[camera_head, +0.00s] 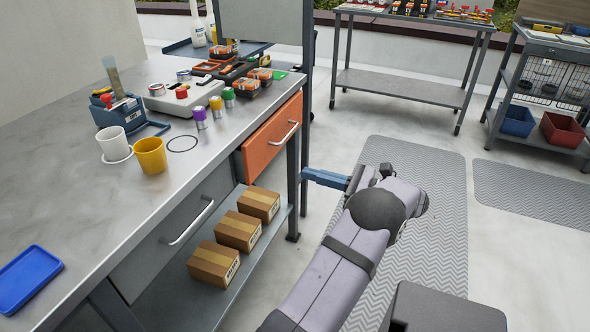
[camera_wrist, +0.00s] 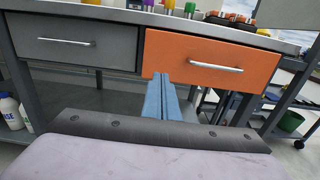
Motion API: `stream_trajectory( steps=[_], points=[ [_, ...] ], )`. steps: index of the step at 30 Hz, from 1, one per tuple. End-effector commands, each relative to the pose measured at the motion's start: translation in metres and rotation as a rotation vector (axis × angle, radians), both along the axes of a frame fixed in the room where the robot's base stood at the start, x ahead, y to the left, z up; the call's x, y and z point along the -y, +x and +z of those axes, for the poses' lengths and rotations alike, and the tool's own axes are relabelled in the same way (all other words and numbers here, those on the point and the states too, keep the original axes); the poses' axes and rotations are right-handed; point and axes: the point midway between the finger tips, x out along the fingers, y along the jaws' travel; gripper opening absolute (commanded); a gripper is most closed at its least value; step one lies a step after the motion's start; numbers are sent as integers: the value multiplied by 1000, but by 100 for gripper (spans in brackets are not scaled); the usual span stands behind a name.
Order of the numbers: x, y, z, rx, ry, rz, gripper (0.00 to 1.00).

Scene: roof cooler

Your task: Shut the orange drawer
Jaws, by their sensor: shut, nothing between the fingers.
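The orange drawer (camera_head: 270,140) is under the bench top at its far right end, with a silver bar handle (camera_head: 286,133). Its front appears to stand a little proud of the grey drawer beside it.
The grey drawer (camera_head: 165,235) is left of the orange one. Cardboard boxes (camera_head: 238,231) lie on the shelf below. A bench leg (camera_head: 293,190) stands near my fingertips. The floor mat (camera_head: 440,190) is clear around my arm.

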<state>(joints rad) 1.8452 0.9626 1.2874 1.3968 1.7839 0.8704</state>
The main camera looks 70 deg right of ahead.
Motion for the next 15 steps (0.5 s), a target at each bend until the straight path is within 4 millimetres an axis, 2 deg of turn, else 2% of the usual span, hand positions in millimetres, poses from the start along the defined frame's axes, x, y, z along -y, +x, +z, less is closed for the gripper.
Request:
stream_trajectory(
  steps=[5,15],
  points=[
    [-1,21,-1,-1,2,4,0],
    [-1,81,-1,-1,2,4,0]
  ],
)
